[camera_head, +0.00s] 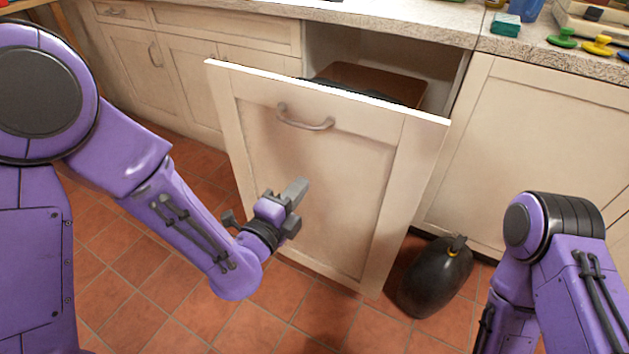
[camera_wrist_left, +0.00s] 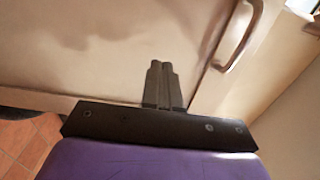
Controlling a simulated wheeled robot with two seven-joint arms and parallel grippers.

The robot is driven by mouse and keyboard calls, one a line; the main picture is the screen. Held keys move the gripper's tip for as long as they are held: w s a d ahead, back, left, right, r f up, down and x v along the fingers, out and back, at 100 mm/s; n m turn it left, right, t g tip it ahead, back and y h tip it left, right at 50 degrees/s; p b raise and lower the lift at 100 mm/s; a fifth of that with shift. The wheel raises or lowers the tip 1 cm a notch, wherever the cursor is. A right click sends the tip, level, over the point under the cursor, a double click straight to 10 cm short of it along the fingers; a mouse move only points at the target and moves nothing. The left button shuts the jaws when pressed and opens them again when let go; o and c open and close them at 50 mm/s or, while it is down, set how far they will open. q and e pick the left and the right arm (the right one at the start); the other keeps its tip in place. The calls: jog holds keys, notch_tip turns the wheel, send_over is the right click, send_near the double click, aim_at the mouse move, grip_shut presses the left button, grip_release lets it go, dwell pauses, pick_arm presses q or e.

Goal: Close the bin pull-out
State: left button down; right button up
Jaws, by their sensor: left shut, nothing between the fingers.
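The bin pull-out (camera_head: 320,180) is a cream cabinet front that stands out from the counter, with its cavity open behind it. Its curved metal handle (camera_head: 304,122) is near the top and also shows in the left wrist view (camera_wrist_left: 240,38). Inside, a brown bin (camera_head: 372,80) and a dark edge show above the front. My left gripper (camera_head: 297,191) is shut and empty, in front of the lower middle of the panel; whether it touches is unclear. In the left wrist view its fingers (camera_wrist_left: 162,84) are together. My right arm is at the right, its gripper out of view.
A black rounded bag-like object (camera_head: 436,278) sits on the tiled floor right of the panel. Closed cabinets (camera_head: 540,150) flank the opening. The counter holds a green sponge (camera_head: 506,25) and several coloured items. Open floor (camera_head: 150,270) lies in front.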

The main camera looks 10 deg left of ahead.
aim_at(321, 159)
pick_arm(q)
jog(key=x, duration=0.7)
jog(key=shift+w, duration=0.2)
